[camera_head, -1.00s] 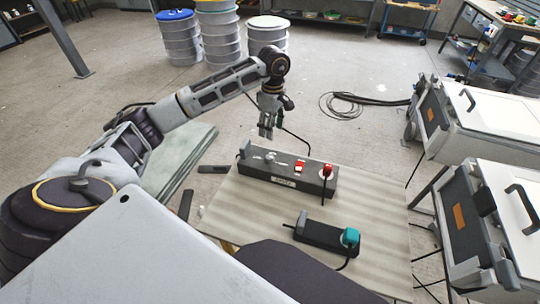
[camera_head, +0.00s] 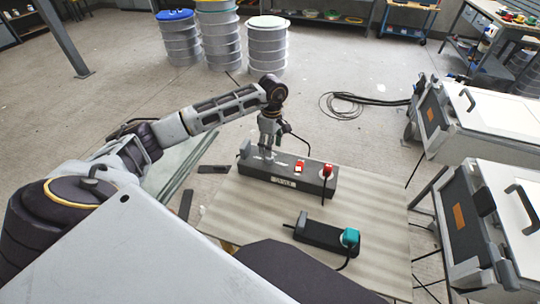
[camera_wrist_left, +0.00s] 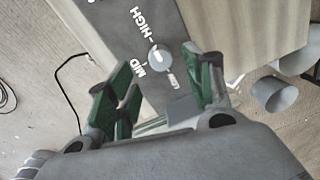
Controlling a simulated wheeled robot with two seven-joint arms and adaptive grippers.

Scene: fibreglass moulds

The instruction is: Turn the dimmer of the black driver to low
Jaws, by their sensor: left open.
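The black driver (camera_head: 318,184) is a long dark box on a pale board, with a label on its front. In the left wrist view its dark top (camera_wrist_left: 110,22) carries white "HIGH" and "MID" lettering beside a small round grey dimmer knob (camera_wrist_left: 160,60) with a lighter mark; I cannot tell its exact setting. My left gripper (camera_head: 267,153) is right over the left half of the driver. In the wrist view my green-padded fingers (camera_wrist_left: 163,92) are open, with the knob between and just beyond their tips. I cannot tell whether they touch the driver. My right gripper is not in view.
The driver also has a red switch (camera_head: 299,166) and a red plug (camera_head: 327,170). A smaller black box with a teal plug (camera_head: 349,237) lies in front on the board (camera_head: 385,205). White-lidded cases (camera_head: 500,205) stand at the right. Drums (camera_head: 266,50) stand behind.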

